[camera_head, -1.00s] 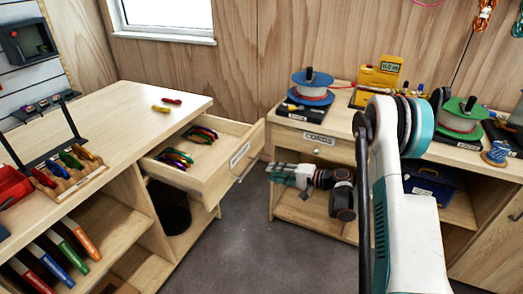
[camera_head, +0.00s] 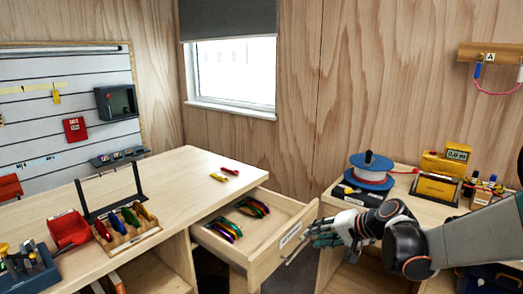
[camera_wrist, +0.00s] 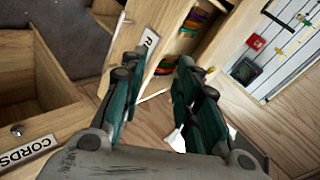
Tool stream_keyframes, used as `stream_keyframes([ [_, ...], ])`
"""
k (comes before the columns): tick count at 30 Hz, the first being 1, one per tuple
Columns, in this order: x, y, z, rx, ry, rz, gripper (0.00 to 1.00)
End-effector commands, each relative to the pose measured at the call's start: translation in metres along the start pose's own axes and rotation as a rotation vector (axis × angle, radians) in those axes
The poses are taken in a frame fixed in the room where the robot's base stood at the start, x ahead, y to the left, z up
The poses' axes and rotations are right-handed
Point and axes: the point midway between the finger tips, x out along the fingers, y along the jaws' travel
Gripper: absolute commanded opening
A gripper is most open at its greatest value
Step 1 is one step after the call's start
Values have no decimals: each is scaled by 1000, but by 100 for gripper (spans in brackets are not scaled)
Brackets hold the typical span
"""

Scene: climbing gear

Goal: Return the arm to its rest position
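My gripper (camera_head: 322,236) is in front of the open wooden drawer (camera_head: 262,246), close to its handle (camera_head: 301,242) in the head view. I cannot tell whether it touches the handle. In the wrist view, its teal fingers (camera_wrist: 161,72) stand apart with nothing held between them. My arm comes in from the right edge of the head view, with the forearm roughly level. The drawer holds several coloured carabiners (camera_head: 255,207) in two groups; some also show in the wrist view (camera_wrist: 190,22).
The left bench (camera_head: 165,178) carries a rack (camera_head: 122,226), a red bin (camera_head: 69,229) and two small carabiners (camera_head: 229,171). The right bench holds a blue rope spool (camera_head: 371,171) and a yellow meter (camera_head: 440,174). A window (camera_head: 235,75) is behind. Floor shows between benches in the wrist view.

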Motion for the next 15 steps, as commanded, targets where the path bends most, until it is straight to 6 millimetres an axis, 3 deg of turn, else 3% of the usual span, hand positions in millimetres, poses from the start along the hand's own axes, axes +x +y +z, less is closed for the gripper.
stream_keyframes([
  [6,-44,-21,40,-95,18,116,29],
  [15,-104,-27,96,-238,52,266,29],
])
